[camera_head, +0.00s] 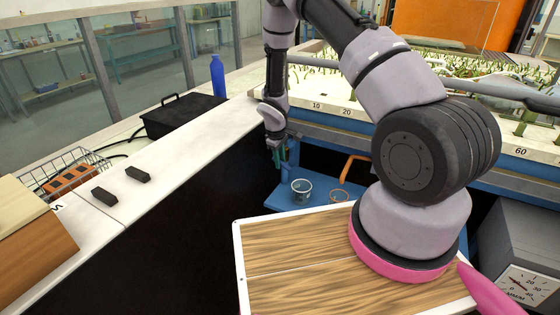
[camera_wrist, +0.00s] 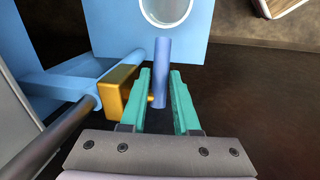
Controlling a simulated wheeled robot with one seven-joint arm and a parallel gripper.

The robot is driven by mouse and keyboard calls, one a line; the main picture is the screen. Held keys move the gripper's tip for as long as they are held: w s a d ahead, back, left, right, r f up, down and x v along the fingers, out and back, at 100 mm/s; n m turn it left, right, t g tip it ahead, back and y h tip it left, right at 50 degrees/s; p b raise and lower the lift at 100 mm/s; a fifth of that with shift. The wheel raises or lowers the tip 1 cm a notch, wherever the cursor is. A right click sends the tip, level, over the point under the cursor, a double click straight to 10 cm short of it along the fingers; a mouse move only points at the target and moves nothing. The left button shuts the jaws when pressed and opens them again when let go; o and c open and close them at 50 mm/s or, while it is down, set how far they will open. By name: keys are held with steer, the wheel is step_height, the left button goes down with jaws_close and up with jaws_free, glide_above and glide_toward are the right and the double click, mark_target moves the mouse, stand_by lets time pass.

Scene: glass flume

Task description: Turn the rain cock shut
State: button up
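The rain cock shows in the wrist view as a brass valve body (camera_wrist: 118,92) on a dark pipe, with a blue lever (camera_wrist: 161,75) beside it. My gripper (camera_wrist: 161,75) is open, its two teal fingers on either side of the lever. A gap shows between the lever and each finger, so it does not look gripped. A short brass stem appears to join lever and body, partly hidden by the left finger. In the head view my gripper (camera_head: 279,152) points down beside the blue frame; the cock is too small to make out there.
A clear cup (camera_head: 301,188) stands on a blue shelf (camera_head: 284,200) just below my gripper; its rim shows in the wrist view (camera_wrist: 166,10). An orange bent rod (camera_head: 346,170) is to the right. A white ledge (camera_head: 190,135) with a black case (camera_head: 182,114) lies left. Dark floor space is open between.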

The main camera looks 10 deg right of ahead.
jaws_close()
stand_by(1.2)
